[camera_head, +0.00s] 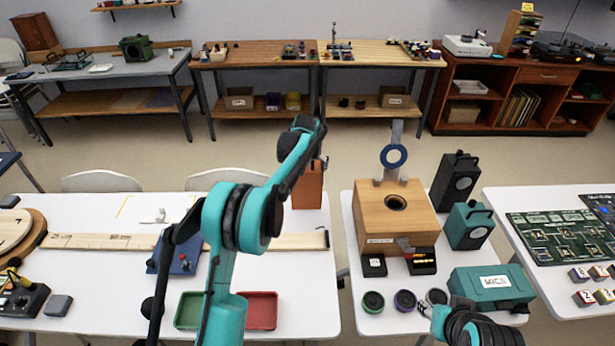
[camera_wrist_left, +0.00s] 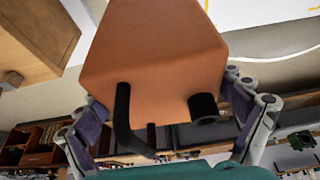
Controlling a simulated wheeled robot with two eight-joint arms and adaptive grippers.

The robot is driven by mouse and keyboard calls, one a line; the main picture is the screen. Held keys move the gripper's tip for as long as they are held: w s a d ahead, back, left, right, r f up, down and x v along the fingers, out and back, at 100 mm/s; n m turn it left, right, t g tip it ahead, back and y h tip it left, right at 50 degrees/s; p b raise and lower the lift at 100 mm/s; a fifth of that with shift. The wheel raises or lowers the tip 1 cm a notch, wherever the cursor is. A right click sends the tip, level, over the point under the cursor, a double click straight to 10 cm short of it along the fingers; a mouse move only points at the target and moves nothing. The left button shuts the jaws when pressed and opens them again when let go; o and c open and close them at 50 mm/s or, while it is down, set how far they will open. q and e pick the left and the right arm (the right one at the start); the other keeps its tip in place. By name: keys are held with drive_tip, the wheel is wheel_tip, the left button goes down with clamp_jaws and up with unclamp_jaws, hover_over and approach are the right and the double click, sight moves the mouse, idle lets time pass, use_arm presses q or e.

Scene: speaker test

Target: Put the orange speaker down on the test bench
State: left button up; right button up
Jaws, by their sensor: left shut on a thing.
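The orange speaker (camera_head: 308,188) is in my left gripper (camera_head: 319,163), partly hidden behind my arm in the head view. In the left wrist view the speaker (camera_wrist_left: 155,60) fills the upper middle, with a black handle and a black knob on the near face. The fingers (camera_wrist_left: 165,110) close on its two sides. It looks held in the air near the right edge of the left white table (camera_head: 300,275), by the gap. A second white table (camera_head: 345,225) carries a wooden box, a black speaker and a teal speaker. I cannot tell which table is the test bench.
The wooden box (camera_head: 420,215) with a blue ring behind it stands close right of the gap. Black (camera_head: 453,182) and teal (camera_head: 467,226) speakers stand beside it. The MICS case (camera_head: 490,283) and round pieces are in front. Red (camera_head: 261,311) and green trays lie on the left table.

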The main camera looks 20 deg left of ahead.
use_arm(q)
drive_tip(key=x, duration=0.2)
drive_tip(key=b+x, duration=0.1)
drive_tip(key=x, duration=0.2)
drive_tip(key=w+b+x, duration=0.1)
drive_tip(key=x, duration=0.1)
drive_tip(key=shift+w+a, duration=0.15)
drive_tip(key=shift+a, duration=0.3)
drive_tip(key=shift+r, duration=0.1)
drive_tip(key=o, duration=1.5)
drive_tip(key=shift+o, duration=0.2)
